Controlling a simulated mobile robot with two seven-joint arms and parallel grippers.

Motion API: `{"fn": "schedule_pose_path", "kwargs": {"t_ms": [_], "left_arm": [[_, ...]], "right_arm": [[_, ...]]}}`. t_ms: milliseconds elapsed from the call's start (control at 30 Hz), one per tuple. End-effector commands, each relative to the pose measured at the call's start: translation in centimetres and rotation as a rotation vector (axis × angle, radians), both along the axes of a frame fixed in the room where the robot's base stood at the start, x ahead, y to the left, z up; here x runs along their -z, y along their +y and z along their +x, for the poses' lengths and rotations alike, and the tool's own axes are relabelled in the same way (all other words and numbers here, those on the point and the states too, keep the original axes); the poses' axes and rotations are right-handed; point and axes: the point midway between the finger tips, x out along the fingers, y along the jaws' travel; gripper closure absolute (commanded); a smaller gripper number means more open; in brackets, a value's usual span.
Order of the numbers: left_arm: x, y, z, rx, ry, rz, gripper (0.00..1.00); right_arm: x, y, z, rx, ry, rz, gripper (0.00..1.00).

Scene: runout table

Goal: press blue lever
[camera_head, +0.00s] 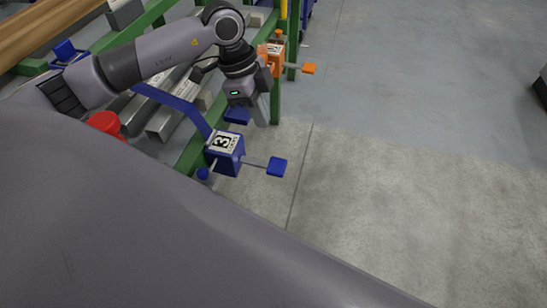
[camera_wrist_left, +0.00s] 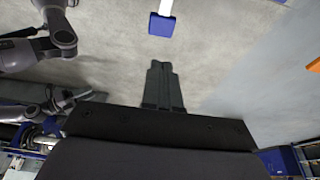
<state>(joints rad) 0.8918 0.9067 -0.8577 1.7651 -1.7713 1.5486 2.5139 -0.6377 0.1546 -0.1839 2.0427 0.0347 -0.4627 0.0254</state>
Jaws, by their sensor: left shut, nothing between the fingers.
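The blue lever (camera_head: 277,166) is a blue paddle on a metal rod, sticking out to the right from a blue box (camera_head: 225,150) with a label reading 3. My left gripper (camera_head: 262,112) points down, above the box in the head view and apart from the lever. Its fingers are shut and empty. In the left wrist view the blue paddle (camera_wrist_left: 161,25) is at the top, beyond the tips of my left gripper (camera_wrist_left: 161,66), with floor visible between. Grey arm parts show at the left of that view; I cannot make out a right gripper's fingers there.
An orange lever (camera_head: 309,68) on an orange box (camera_head: 273,56) stands farther back, close to my left wrist. Green frame rails and metal bars lie at the left. A red object (camera_head: 106,124) is under my left arm. The floor (camera_head: 400,150) to the right is clear.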

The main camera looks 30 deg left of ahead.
Motion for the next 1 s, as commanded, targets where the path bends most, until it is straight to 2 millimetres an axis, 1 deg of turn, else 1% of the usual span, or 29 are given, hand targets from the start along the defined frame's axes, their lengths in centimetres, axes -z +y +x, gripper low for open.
{"fn": "schedule_pose_path", "kwargs": {"t_ms": [100, 300, 467, 567, 667, 800, 1000], "left_arm": [[-0.4, 0.1, -0.2, 0.000, 0.000, -0.002, 1.00], [-0.4, 0.1, -0.2, 0.000, 0.000, -0.002, 1.00], [0.2, -0.1, -0.1, 0.001, 0.002, -0.004, 1.00], [1.5, -0.5, -0.1, 0.002, 0.004, -0.004, 1.00], [3.3, -1.0, 0.0, 0.003, 0.005, -0.004, 1.00], [6.4, -1.8, 0.3, 0.003, 0.005, -0.003, 1.00], [10.2, -2.8, 0.5, 0.000, 0.004, -0.002, 1.00]], "right_arm": [[0.1, 0.0, 0.0, 0.000, 0.000, 0.000, 0.57], [0.0, 0.0, 0.0, 0.000, 0.000, 0.000, 0.57], [0.2, 0.0, 0.0, 0.000, 0.000, 0.000, 0.57], [0.4, 0.0, 0.0, 0.000, 0.000, 0.000, 0.57], [0.8, 0.0, 0.0, 0.000, -0.001, 0.000, 0.57], [1.4, 0.0, 0.0, 0.001, -0.001, 0.001, 0.57], [2.2, 0.1, 0.0, 0.002, -0.001, 0.004, 0.57]]}}
